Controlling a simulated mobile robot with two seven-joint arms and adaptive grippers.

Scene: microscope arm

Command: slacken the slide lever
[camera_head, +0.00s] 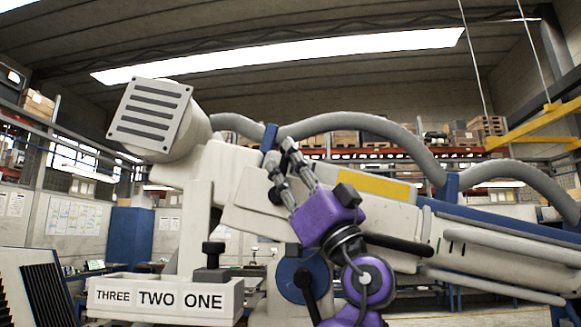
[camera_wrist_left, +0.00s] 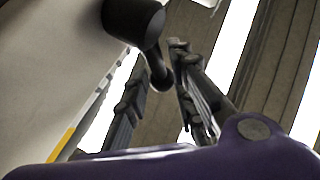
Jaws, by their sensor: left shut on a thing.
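The slide lever (camera_wrist_left: 153,52) shows in the left wrist view as a black round hub with a short arm ending in a rounded tip. The tip lies between the two grey fingers of my left gripper (camera_wrist_left: 160,80), which are shut on it. In the head view my purple left gripper (camera_head: 281,154) reaches up along the pale body of the microscope arm (camera_head: 238,170). I cannot clearly make out the lever there; the fingers cover that area. My right gripper is not in view.
A big head with a slotted plate (camera_head: 148,115) hangs at the left. A grey hose (camera_head: 355,121) arches behind my gripper. A white tray labelled THREE, TWO, ONE (camera_head: 165,299) stands at lower left. A yellow panel (camera_head: 375,186) lies just right of my gripper.

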